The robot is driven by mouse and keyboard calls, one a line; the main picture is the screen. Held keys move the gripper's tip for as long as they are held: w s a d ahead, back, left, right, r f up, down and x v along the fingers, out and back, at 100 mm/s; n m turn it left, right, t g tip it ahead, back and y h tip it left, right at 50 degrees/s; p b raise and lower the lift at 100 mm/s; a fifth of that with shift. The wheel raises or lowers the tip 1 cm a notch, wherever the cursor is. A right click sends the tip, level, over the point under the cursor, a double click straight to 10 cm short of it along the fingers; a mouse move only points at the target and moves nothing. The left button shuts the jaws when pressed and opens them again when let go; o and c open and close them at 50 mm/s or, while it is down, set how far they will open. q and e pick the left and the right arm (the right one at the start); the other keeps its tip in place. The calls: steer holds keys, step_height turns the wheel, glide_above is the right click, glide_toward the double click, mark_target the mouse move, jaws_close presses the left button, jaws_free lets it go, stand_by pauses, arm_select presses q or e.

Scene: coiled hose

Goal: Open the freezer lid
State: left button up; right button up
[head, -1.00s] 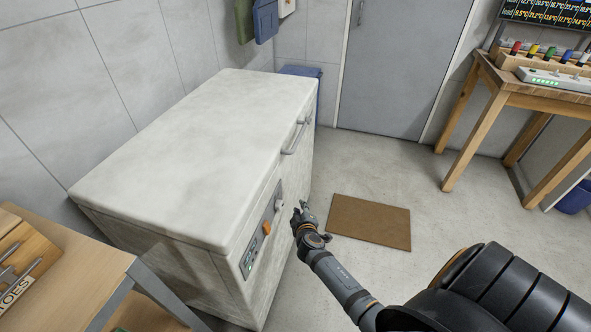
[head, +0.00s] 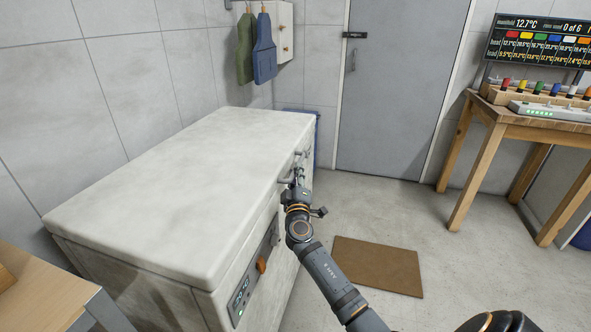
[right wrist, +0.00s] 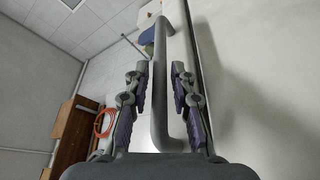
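The chest freezer's pale lid (head: 185,185) lies shut on its body at the left in the head view. A grey bar handle (head: 286,180) is on the lid's front edge. My right gripper (head: 298,178) is at this handle. In the right wrist view the handle bar (right wrist: 160,85) runs between the two fingers of my right gripper (right wrist: 160,75). The fingers are open, one on each side of the bar, with narrow gaps visible. In the head view the gripper hides part of the handle. My left gripper is not in view.
A control panel with an orange knob (head: 261,264) is on the freezer's front. A brown mat (head: 378,267) lies on open floor. A wooden table (head: 540,126) stands at the right, another table (head: 45,305) at the lower left. An orange hose (right wrist: 104,123) shows in the right wrist view.

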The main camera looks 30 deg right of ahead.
steer(key=shift+x, duration=1.05)
jaws_close()
